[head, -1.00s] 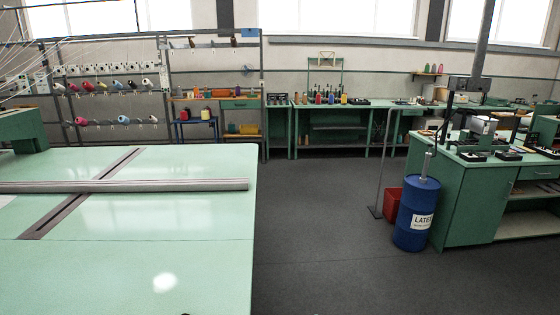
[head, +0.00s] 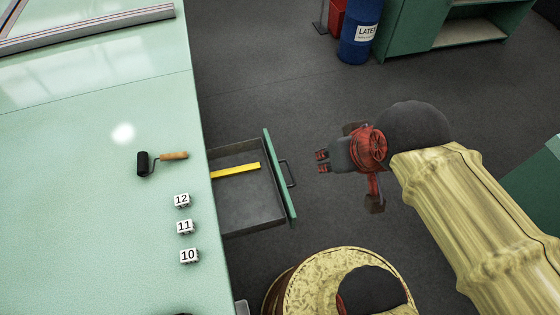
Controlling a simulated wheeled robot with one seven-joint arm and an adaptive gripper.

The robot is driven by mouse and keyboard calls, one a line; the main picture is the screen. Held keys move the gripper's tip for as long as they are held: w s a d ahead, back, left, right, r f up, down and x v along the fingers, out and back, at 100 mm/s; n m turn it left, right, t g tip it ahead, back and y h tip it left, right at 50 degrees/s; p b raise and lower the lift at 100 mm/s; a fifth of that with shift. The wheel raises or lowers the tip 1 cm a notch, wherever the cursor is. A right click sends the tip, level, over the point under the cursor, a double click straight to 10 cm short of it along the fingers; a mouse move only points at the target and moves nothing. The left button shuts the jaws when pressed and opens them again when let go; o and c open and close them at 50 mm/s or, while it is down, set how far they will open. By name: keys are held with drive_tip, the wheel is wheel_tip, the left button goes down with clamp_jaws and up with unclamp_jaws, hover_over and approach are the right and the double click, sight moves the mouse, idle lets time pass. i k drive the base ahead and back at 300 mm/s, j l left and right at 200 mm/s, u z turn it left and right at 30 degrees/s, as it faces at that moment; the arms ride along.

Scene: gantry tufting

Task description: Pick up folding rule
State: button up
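A yellow strip, the folding rule (head: 235,171), lies in an open drawer (head: 250,205) that sticks out from the right side of the green table. It lies slightly tilted near the back wall of the drawer, with its left end close to the table edge. My gripper (head: 320,162) is to the right of the drawer, past its green front and handle, above the dark floor. Its fingers point left toward the drawer. They look apart, with nothing between them. The gripper is not touching the rule or the drawer.
On the green table (head: 80,200) lie a black roller with a wooden handle (head: 174,156) and number blocks 12 (head: 181,200), 11 (head: 185,226) and 10 (head: 189,256). A blue drum (head: 360,35) and a green cabinet (head: 400,30) stand at the back. Floor between is clear.

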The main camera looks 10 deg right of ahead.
sight(256, 166)
drive_tip(key=i+l+u, duration=0.3)
drive_tip(key=l, duration=0.3)
drive_tip(key=i+l+u, duration=0.15)
drive_tip(key=l, duration=0.2)
drive_tip(key=i+l+u, duration=0.1)
drive_tip(key=l, duration=0.25)
drive_tip(key=i+u, duration=0.1)
drive_tip(key=u, duration=0.95)
